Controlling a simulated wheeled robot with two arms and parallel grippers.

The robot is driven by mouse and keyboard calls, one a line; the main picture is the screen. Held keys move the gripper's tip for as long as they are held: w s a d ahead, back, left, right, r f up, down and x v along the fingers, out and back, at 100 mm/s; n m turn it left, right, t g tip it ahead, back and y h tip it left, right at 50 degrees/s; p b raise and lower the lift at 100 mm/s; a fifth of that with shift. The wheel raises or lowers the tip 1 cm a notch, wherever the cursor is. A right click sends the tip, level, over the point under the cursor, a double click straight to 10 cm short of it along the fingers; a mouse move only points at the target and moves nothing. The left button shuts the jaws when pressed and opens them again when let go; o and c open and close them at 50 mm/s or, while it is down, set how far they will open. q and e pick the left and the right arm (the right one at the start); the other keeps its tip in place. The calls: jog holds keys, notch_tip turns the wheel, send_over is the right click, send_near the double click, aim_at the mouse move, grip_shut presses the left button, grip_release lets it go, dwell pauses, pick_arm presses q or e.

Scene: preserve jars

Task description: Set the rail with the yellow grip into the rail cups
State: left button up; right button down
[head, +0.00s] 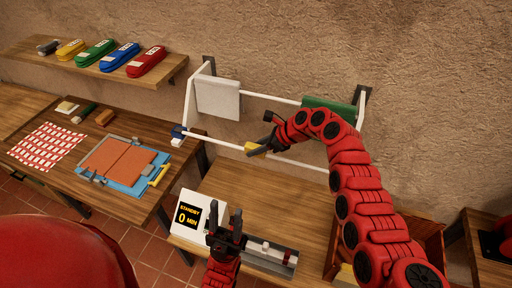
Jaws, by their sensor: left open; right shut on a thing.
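A white rail (218,140) with a yellow grip (256,150) runs across the front of a white wall rack. My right gripper (264,142) is shut on the yellow grip, with its arm reaching in from the right. The rail's left end is at a blue rail cup (179,131); I cannot tell whether it sits inside. The rail's right end passes behind my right arm, and the cup on that side is hidden. My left gripper (226,226) is open and empty, low in the view, well apart from the rail.
A white cloth (218,98) and a green cloth (330,107) hang on the rack's back rail. A standby display (188,217) and a grey tray (270,256) are beside my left gripper. A wall shelf (95,62) holds several coloured cases.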

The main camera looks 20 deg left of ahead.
jog(key=c, duration=0.8)
grip_release()
jog(key=o, duration=0.3)
jog(key=shift+f, duration=0.1)
jog(key=b+v, duration=0.6)
jog(key=v, duration=1.1)
jog(key=shift+w+d, duration=0.1)
jog(key=shift+d, duration=0.05)
